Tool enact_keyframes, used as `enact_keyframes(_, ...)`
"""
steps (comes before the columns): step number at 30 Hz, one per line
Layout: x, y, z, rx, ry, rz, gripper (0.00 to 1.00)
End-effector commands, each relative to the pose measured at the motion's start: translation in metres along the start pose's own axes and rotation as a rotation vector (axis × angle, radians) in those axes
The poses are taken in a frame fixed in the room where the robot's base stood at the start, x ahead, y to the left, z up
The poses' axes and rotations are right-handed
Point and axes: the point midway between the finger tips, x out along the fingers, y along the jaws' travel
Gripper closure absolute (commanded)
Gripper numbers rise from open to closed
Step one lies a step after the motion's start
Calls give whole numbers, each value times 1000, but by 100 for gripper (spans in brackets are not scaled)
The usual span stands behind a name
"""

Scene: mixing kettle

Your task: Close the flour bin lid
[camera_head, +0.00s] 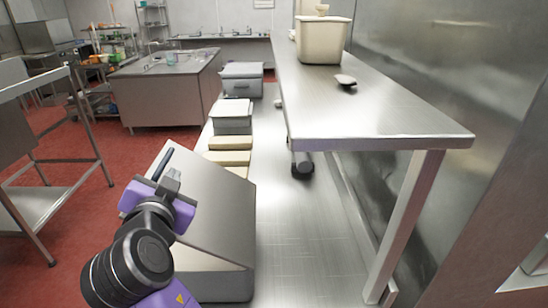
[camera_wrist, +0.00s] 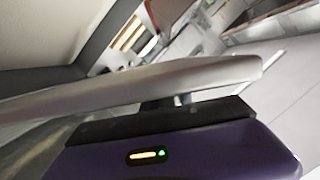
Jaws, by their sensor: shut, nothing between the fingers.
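The flour bin (camera_head: 215,284) is a grey metal box at the lower middle of the head view, on the low steel surface. Its lid (camera_head: 215,190) is a flat metallic panel tilted steeply above the box, so it stands open. My gripper (camera_head: 166,168) is at the lid's upper left edge, shut and holding nothing. It appears very close to the lid, but I cannot tell whether they touch. In the wrist view, a pale panel edge (camera_wrist: 150,85), likely the lid, crosses just in front of my gripper and hides the fingertips.
Grey lidded containers (camera_head: 240,80) and stacked pale slabs (camera_head: 230,143) stand beyond the bin. A raised steel table (camera_head: 370,115) on the right holds a cream container (camera_head: 322,40) and a small scoop-like item (camera_head: 345,80). A steel rack (camera_head: 40,190) stands left; red floor lies between.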

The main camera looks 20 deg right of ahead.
Motion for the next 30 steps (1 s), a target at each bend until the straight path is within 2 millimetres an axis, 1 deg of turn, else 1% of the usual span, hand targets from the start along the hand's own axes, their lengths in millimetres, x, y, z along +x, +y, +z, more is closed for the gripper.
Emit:
enact_keyframes(1,4,1,15,-43,-2,10,100)
enact_keyframes(6,12,1,48,-198,-1,50,100)
enact_keyframes(12,21,6,81,-360,0,91,100)
enact_keyframes(15,24,10,95,-428,-1,108,100)
enact_keyframes(22,29,18,115,-540,-1,135,100)
enact_keyframes(30,32,23,124,-596,-1,151,100)
